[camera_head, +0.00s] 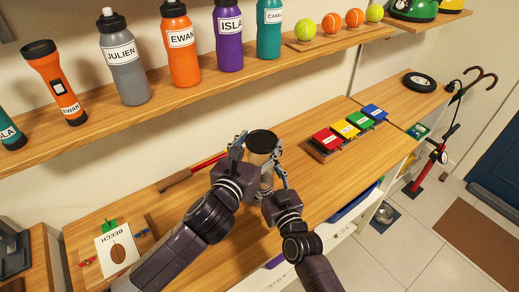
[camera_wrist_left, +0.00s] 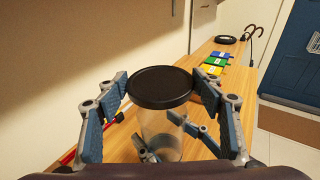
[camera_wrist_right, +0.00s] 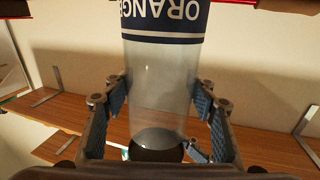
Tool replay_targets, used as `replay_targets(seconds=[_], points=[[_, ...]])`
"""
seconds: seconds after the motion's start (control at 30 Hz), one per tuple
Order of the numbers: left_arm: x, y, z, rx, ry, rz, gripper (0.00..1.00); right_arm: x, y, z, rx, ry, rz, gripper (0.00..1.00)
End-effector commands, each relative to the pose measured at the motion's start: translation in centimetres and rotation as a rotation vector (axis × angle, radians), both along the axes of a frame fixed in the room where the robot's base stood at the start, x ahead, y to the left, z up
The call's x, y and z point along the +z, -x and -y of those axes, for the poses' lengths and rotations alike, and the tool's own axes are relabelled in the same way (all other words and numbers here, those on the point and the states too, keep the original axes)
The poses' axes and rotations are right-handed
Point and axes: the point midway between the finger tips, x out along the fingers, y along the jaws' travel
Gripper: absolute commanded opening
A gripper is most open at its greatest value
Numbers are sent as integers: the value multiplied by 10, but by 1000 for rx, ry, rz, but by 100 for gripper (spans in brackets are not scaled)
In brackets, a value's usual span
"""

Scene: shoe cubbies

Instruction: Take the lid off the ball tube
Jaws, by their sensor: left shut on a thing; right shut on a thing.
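The ball tube (camera_head: 266,181) is clear, with a black lid (camera_head: 263,138), and is roughly upright above the wooden counter. My left gripper (camera_head: 257,147) is shut on the lid, a finger on each side; the left wrist view shows the lid (camera_wrist_left: 161,86) between its fingers (camera_wrist_left: 160,90). My right gripper (camera_head: 272,180) is shut on the tube's body below the lid, its far finger mostly hidden. The right wrist view shows the tube (camera_wrist_right: 163,85) between the fingers (camera_wrist_right: 162,100), with an upside-down blue "ORANGE" label (camera_wrist_right: 165,20). Whether lid and tube touch is unclear.
A shelf (camera_head: 180,88) above and behind holds bottles (camera_head: 180,50), a torch (camera_head: 55,85) and balls (camera_head: 331,22). A tray of coloured boxes (camera_head: 328,142) stands right on the counter (camera_head: 325,190). A card board (camera_head: 117,248) lies left. A red stick (camera_head: 205,163) lies behind my arms.

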Motion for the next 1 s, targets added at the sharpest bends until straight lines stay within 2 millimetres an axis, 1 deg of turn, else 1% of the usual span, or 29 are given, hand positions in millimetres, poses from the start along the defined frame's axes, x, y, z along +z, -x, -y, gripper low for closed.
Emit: replay_targets(seconds=[0.03, 0.1, 0.33, 0.37, 0.53, 0.87, 0.97, 1.0], points=[[7, 0, 0, 0, -1, 3, 32, 0, 0, 0, 0, 0, 1, 9], [11, 0, 0, 0, 0, 2, 32, 0, 0, 0, 0, 0, 1, 9], [12, 0, 0, 0, 0, -1, 32, 0, 0, 0, 0, 0, 1, 9], [12, 0, 0, 0, 0, -1, 32, 0, 0, 0, 0, 0, 1, 54], [12, 0, 0, 0, 0, -1, 32, 0, 0, 0, 0, 0, 1, 72], [12, 0, 0, 0, 0, -1, 32, 0, 2, 1, 0, 0, 0, 73], [12, 0, 0, 0, 0, -1, 32, -1, 11, 4, 0, 0, -1, 73], [12, 0, 0, 0, 0, -1, 32, -1, 16, 7, 0, 0, -1, 73]])
